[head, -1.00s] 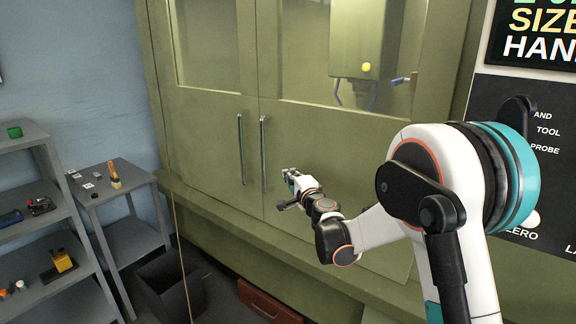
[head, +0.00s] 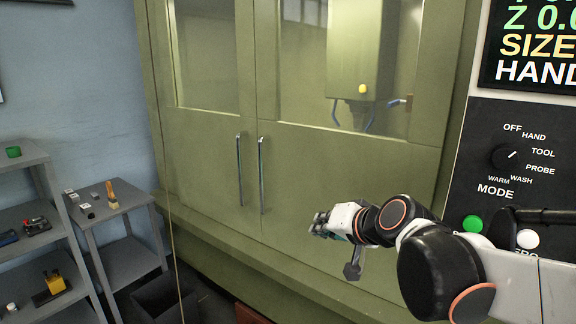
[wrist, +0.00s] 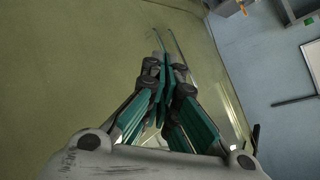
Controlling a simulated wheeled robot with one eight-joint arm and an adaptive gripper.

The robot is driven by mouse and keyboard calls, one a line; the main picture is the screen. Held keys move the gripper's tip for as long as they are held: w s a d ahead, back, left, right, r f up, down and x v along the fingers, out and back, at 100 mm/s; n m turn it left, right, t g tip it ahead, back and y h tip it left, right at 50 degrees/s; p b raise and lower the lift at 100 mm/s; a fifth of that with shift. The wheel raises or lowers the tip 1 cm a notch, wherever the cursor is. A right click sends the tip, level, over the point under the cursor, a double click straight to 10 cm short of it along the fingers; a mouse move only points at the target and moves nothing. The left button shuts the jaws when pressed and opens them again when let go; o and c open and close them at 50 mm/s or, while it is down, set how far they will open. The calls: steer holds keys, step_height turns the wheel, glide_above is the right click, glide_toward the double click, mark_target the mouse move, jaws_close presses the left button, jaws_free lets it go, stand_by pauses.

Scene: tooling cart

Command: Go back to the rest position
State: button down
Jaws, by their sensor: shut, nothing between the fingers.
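My gripper (head: 320,224) is in front of the green machine's lower panel, to the right of its two vertical door handles (head: 261,175). In the wrist view my gripper (wrist: 163,58) has its fingers together with nothing between them, and it points toward the handles' side of the green front. In the head view my arm reaches in from the lower right. The gripper appears apart from the machine, though the gap is hard to judge.
A control panel with a mode knob (head: 508,157) and a green button (head: 472,224) is at right, close behind my arm. A grey side table (head: 125,202) and a grey shelf (head: 22,217) stand at left. A dark bin (head: 163,300) is on the floor.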

steer(key=s+d+f+n+g+h, duration=0.1)
steer(key=s+d+f+h, duration=0.1)
steer(key=s, duration=0.5)
steer(key=s+d+f+n+g+h, duration=0.1)
steer(key=s+d+f+h, duration=0.1)
steer(key=s+d+f, duration=0.2)
steer(key=s+d+f+g+h, duration=0.1)
steer(key=s+d+f, duration=0.2)
steer(key=s+d, duration=0.3)
steer(key=s, duration=0.5)
steer(key=shift+d+f+n+g+h, duration=0.25)
steer(key=shift+f+n+g+h, duration=0.15)
steer(key=shift+s, duration=0.1)
